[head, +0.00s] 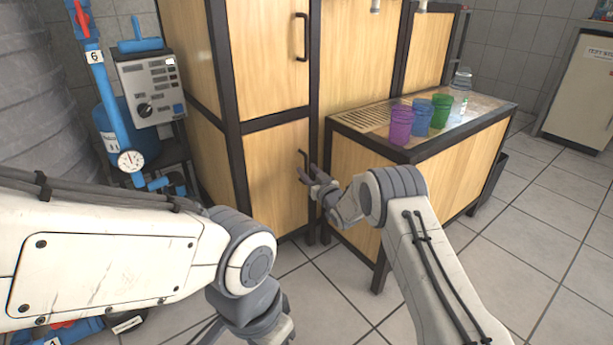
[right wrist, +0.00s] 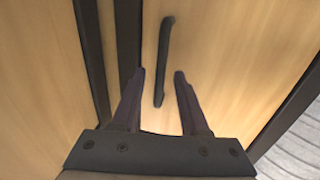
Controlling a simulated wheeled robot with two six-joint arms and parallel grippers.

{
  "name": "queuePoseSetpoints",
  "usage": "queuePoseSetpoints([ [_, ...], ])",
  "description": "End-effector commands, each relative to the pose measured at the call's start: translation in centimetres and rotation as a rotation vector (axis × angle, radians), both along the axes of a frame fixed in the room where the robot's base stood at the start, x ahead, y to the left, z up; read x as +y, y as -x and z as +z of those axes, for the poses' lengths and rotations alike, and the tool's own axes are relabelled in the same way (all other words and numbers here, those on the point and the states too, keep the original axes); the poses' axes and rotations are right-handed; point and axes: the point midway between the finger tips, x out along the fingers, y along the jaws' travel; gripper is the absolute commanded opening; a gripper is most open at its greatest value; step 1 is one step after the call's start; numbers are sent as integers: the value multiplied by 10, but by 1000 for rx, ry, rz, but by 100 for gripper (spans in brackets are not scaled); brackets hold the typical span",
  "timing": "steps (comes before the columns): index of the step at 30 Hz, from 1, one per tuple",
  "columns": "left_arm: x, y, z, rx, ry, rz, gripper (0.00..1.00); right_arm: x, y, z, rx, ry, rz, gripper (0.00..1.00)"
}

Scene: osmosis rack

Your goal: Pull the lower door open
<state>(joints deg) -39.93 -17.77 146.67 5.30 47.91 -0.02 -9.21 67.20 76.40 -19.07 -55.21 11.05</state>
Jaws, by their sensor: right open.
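The lower door (head: 276,178) is a light wood panel in a dark frame, and it looks closed. Its dark vertical handle (head: 304,160) is near the door's right edge. My right gripper (head: 307,172) is open at the handle's lower part. In the right wrist view the handle (right wrist: 163,62) runs up from between the two open fingers (right wrist: 159,75), nearer the left one; I cannot tell whether they touch it. The lower door also fills the middle of that view (right wrist: 225,50). My left arm crosses the lower left of the head view, and its fingertips are not visible.
An upper door (head: 265,60) with its own handle (head: 302,37) is above. A wooden counter (head: 350,165) with purple (head: 400,125), blue (head: 421,117) and green (head: 441,109) cups stands right of the door. A blue pipe with a gauge (head: 131,160) is left. Floor at right is clear.

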Motion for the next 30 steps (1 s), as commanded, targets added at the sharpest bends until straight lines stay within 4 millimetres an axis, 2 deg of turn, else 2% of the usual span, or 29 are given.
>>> queuePoseSetpoints([
  [1,0,0,-6,0,0,0,50,3,-5,-2,-2,0,1,45],
  [6,0,0,-10,0,0,0,50,7,-14,-1,0,1,1,45],
  [15,0,0,-10,0,0,0,50,8,-16,0,2,1,0,45],
  [16,0,0,-10,0,0,0,50,8,-16,0,2,1,0,41],
  [19,0,0,-10,0,0,0,50,8,-16,0,2,1,0,3],
  [20,0,0,-10,0,0,0,50,8,-16,0,1,0,0,0],
  [30,0,0,-10,0,0,0,50,8,-16,0,1,0,0,0],
])
